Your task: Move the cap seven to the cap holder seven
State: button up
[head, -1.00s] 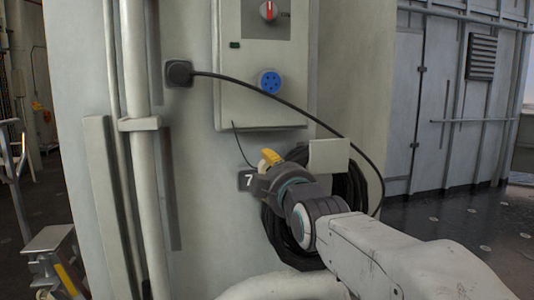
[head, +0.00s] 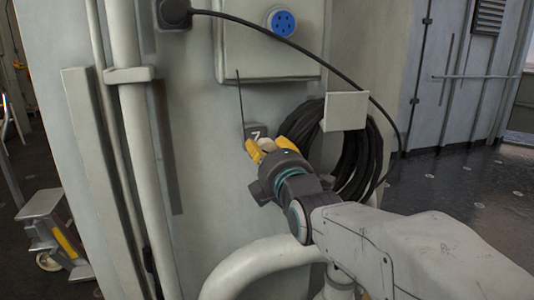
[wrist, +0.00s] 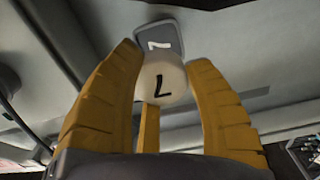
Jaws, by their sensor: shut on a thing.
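My gripper (head: 268,147) has yellow fingers and is shut on the cap seven (wrist: 164,84), a pale round cap with a black 7. The cap also shows pale between the fingertips in the head view (head: 266,145). The cap holder seven (wrist: 158,36) is a dark grey block with a white 7. In the head view the holder (head: 255,132) sits on the wall just above the fingertips. In the wrist view the cap overlaps the holder's lower edge. I cannot tell whether they touch. The holder's lower part is hidden.
A coil of black cable (head: 365,150) hangs right of the gripper behind a pale plate (head: 346,110). A box with a blue socket (head: 281,22) is above. A thin cord (head: 240,100) hangs to the holder. A pale curved pipe (head: 245,265) is below; vertical pipes (head: 135,160) stand left.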

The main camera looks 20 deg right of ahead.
aim_at(256, 138)
jog(key=shift+w+p, duration=1.3)
jog(key=shift+w, duration=1.55)
jog(key=shift+b, duration=1)
jog(key=shift+w, duration=0.6)
jog(key=o, duration=1.3)
jog(key=shift+a, duration=0.1)
